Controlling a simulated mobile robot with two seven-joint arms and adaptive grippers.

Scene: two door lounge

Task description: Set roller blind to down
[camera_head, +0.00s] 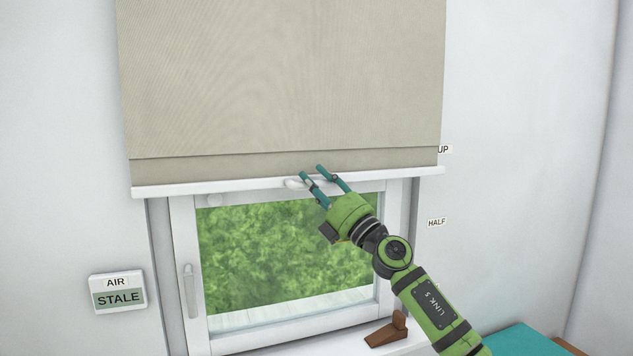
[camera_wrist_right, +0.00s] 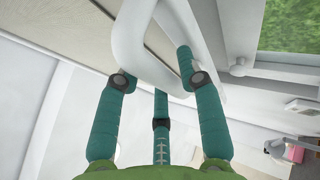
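The beige roller blind (camera_head: 285,80) hangs over the upper part of the window in the head view. Its white bottom bar (camera_head: 230,187) is a little below the UP label (camera_head: 445,149) and above the HALF label (camera_head: 437,223). A white handle (camera_head: 296,183) sits on the bar; it shows large as a curved loop in the right wrist view (camera_wrist_right: 130,42). My right gripper (camera_head: 312,172) has its teal fingers spread at the handle. In the wrist view the loop lies between the fingertips (camera_wrist_right: 155,64), with no clear grip on it. My left gripper is out of view.
The window (camera_head: 290,250) has a white frame and a handle (camera_head: 190,290) at its left. A brown wedge (camera_head: 385,334) rests on the sill. An AIR STALE panel (camera_head: 118,292) is on the left wall. A teal surface (camera_head: 525,342) is at lower right.

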